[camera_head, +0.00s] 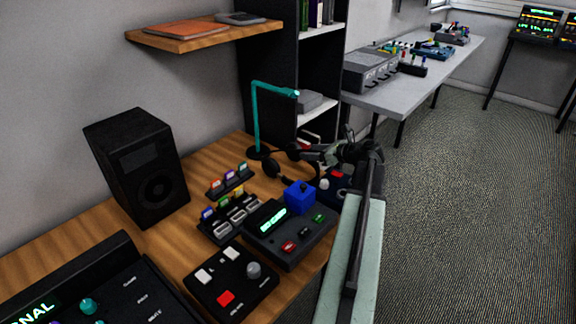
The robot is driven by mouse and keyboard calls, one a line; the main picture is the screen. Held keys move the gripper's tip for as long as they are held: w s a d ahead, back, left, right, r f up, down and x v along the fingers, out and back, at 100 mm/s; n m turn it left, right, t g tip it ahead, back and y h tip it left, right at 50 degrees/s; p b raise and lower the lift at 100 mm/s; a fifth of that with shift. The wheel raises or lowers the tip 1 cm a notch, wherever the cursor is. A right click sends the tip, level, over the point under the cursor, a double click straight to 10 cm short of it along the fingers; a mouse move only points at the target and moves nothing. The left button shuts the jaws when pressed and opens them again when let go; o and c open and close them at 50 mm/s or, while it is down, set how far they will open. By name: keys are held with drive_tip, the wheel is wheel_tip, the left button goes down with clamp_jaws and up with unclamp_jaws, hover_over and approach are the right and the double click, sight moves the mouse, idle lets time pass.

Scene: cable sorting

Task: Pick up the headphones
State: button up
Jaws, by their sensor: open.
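The black headphones (271,169) lie at the back of the wooden desk, just right of the teal lamp's foot. One rounded dark cup shows; the rest merges with dark parts near my gripper, so their full outline is unclear. My gripper (312,154) is at the end of my arm, which rises from the bottom right and bends left over the desk's back right corner. It is open, with its jaws toward the headphones. I cannot tell whether it touches them.
A teal lamp (256,120) stands close left of the headphones. In front are a blue block (300,197), a black device with a green display (287,235), and racks of small coloured items (230,217). A black speaker (138,166) stands left. A black shelf (270,75) rises behind.

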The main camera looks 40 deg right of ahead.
sight(299, 161)
drive_tip(key=b+x, duration=0.1)
drive_tip(key=x, duration=0.3)
drive_tip(key=b+x, duration=0.1)
drive_tip(key=x, duration=0.2)
drive_tip(key=shift+s+d+f+b, duration=0.1)
drive_tip(key=shift+d+f+b, duration=0.1)
drive_tip(key=shift+f+b, duration=0.15)
clamp_jaws()
